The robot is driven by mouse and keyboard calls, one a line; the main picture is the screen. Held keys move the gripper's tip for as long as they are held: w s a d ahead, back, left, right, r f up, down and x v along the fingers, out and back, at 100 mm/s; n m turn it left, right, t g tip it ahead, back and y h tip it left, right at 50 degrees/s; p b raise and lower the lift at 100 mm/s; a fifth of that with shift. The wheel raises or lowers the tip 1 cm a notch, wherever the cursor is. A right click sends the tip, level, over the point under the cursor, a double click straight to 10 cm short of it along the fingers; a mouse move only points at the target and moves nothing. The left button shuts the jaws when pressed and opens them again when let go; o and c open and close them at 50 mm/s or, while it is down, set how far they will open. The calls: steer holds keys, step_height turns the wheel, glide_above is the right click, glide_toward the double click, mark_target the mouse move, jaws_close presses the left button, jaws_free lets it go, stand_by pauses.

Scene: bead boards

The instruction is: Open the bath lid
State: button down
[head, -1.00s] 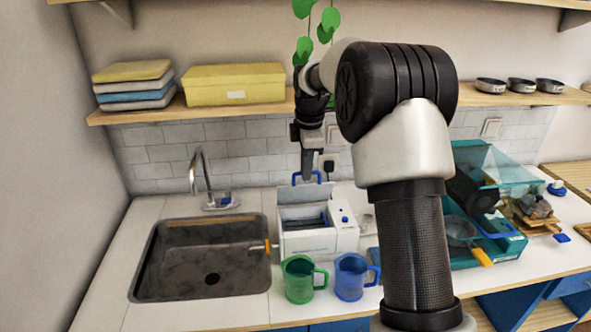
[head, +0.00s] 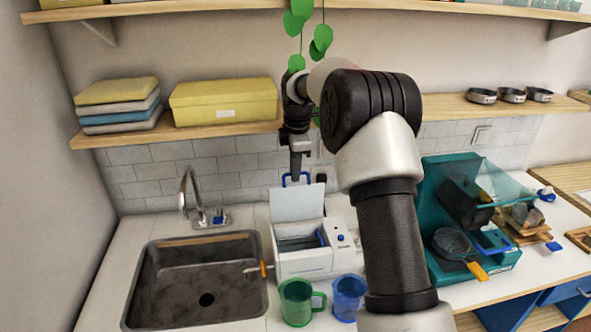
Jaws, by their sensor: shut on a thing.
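The bath is a white box (head: 300,263) on the counter to the right of the sink, with a blue knob on its right panel. Its white lid (head: 298,203) stands raised at the back, close to upright, and the open top shows a grey interior with a blue part inside. The blue lid handle (head: 285,181) is at the lid's upper edge. My gripper (head: 296,177) reaches down from above and is shut on this handle. The fingertips partly cover the handle.
A green jug (head: 296,303) and a blue jug (head: 346,297) stand just in front of the bath. The sink (head: 195,280) and tap (head: 190,195) are at left. A teal machine (head: 437,215) stands at right. A shelf (head: 180,132) runs behind my arm.

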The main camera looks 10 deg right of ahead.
steer(key=shift+s+a+f, duration=0.1)
steer(key=shift+s+f, duration=0.1)
steer(key=shift+f, duration=0.3)
steer(key=c, duration=1.9)
jaws_free()
steer(key=shift+w, duration=0.1)
steer(key=shift+o, duration=0.2)
steer(key=shift+r, duration=0.15)
steer(key=shift+r, duration=0.3)
steer(key=s+r, duration=0.3)
steer(key=r, duration=1.3)
steer(key=shift+r, duration=0.35)
